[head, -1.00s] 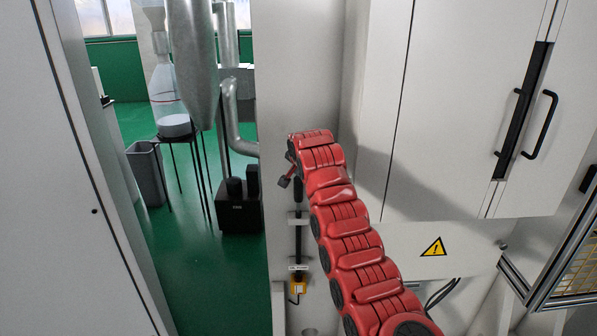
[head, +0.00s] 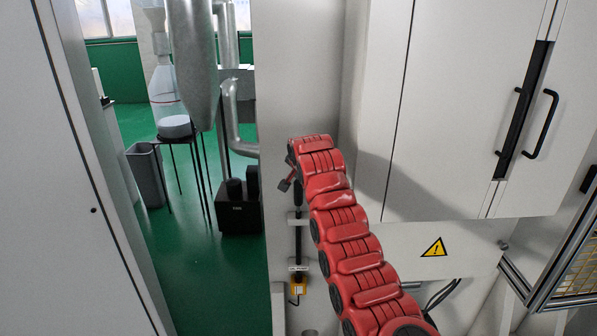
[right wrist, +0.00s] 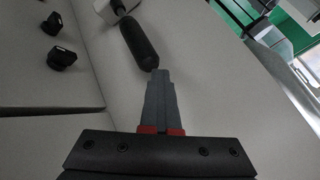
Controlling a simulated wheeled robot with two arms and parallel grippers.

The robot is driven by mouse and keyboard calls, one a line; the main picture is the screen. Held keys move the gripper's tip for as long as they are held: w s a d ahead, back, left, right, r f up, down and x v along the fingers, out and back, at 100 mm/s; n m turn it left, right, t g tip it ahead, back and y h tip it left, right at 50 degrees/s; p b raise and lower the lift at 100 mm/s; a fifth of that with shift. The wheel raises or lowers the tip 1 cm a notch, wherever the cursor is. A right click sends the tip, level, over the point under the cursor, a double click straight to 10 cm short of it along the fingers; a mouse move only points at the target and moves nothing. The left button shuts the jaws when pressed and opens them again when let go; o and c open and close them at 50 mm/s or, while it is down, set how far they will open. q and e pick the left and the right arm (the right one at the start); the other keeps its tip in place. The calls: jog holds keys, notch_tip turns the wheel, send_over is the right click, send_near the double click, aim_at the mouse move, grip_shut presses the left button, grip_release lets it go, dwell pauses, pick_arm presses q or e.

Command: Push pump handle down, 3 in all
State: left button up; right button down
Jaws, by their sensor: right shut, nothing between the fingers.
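The pump handle, a black cylindrical grip (head: 298,194), shows partly behind my right gripper in the head view, on the white panel. A dark rod (head: 298,240) runs down below it to a yellow fitting (head: 298,285). In the right wrist view the black grip (right wrist: 140,44) lies just beyond my fingertips. My right gripper (right wrist: 160,72) is shut and empty, with its tips at the near end of the grip. I cannot tell whether they touch. In the head view the right gripper (head: 285,185) is small beside the handle's top. My left gripper is not in view.
A white cabinet (head: 455,120) with black handles stands to the right, above a yellow warning sign (head: 433,247). A white panel (head: 85,200) borders the left. Between lies open green floor (head: 200,285) with a stand and a black box (head: 238,210).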

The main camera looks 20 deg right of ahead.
jog(key=shift+f+b, duration=0.3)
jog(key=shift+f, duration=0.45)
jog(key=shift+r, duration=0.1)
dwell(0.5)
jog(key=shift+w+r+p, duration=0.1)
jog(key=shift+r+p, duration=0.65)
jog(key=shift+r, duration=2.25)
jog(key=shift+r, duration=0.1)
notch_tip(320, 180, up, 5)
jog(key=shift+f+p, duration=0.1)
jog(key=shift+p, duration=1)
